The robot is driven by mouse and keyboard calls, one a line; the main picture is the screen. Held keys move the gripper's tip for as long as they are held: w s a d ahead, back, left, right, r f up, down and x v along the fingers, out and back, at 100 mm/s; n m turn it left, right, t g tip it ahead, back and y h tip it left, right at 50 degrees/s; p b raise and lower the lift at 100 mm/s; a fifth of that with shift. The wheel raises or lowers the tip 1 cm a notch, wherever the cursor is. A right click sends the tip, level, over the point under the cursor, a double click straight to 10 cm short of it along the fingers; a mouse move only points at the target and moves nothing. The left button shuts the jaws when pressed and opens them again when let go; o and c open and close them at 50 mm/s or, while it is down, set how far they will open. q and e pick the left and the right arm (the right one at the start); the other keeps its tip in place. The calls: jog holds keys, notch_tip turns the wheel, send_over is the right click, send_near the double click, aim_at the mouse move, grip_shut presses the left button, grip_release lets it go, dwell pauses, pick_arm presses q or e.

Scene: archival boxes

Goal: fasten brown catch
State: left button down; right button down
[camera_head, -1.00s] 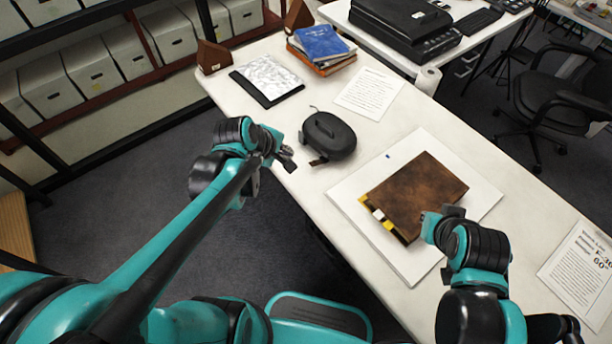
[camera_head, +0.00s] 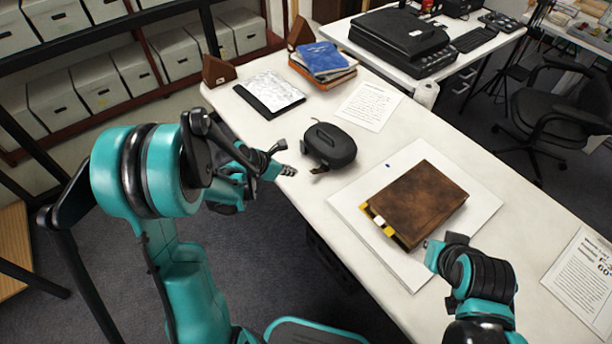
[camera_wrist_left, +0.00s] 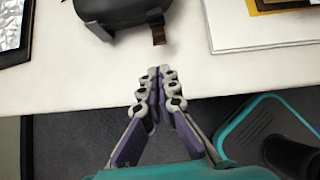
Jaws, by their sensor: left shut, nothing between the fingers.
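A dark rounded case (camera_head: 328,146) with a top handle lies on the white table. The brown catch (camera_head: 319,170), a short strap, sticks out from the case's near edge; it also shows in the left wrist view (camera_wrist_left: 158,36). I cannot tell how it is fixed to the case. My left gripper (camera_head: 290,171) is at the table's near edge, just left of the catch and apart from it. In the left wrist view my left gripper (camera_wrist_left: 160,72) has its fingertips together, empty, and points toward the catch. My right gripper (camera_head: 432,245) is beside the brown book; its fingers are mostly hidden.
A brown book (camera_head: 418,200) lies on a white board (camera_head: 345,203) right of the case. A silvery sheet on a dark board (camera_head: 268,92), stacked books (camera_head: 323,60) and a printed page (camera_head: 370,106) lie farther back. Table between case and board is clear.

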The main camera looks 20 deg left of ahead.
aim_at(317, 170)
pick_arm(q)
jog(key=b+x, duration=0.4)
jog(key=x, duration=0.6)
jog(key=shift+a+r, duration=0.1)
